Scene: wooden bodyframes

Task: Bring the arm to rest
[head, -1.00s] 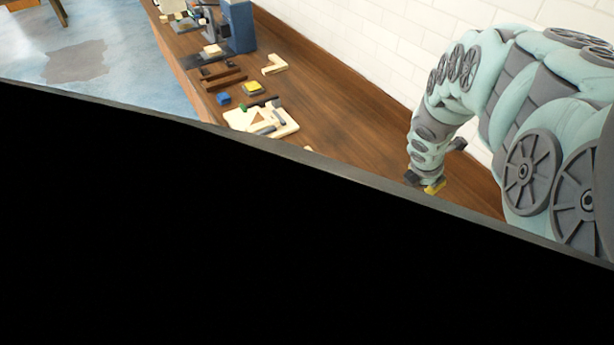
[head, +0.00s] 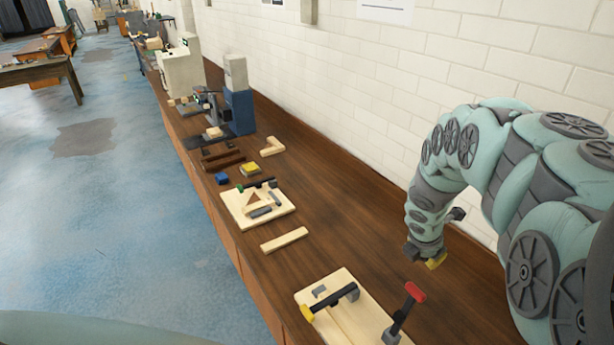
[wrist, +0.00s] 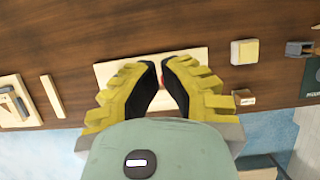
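My arm is at the right of the head view, arched over the wooden bench with its wrist pointing down. My gripper (head: 426,258) hangs above the bench, near the wall side. In the wrist view the gripper's yellow stepped fingers with black inner pads (wrist: 160,68) lean toward each other. A narrow gap shows between the tips, and nothing is held in it. Behind the fingers in the wrist view lies a pale board (wrist: 112,68) with a red part showing through the gap.
The bench (head: 345,225) runs along a white brick wall (head: 400,90).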

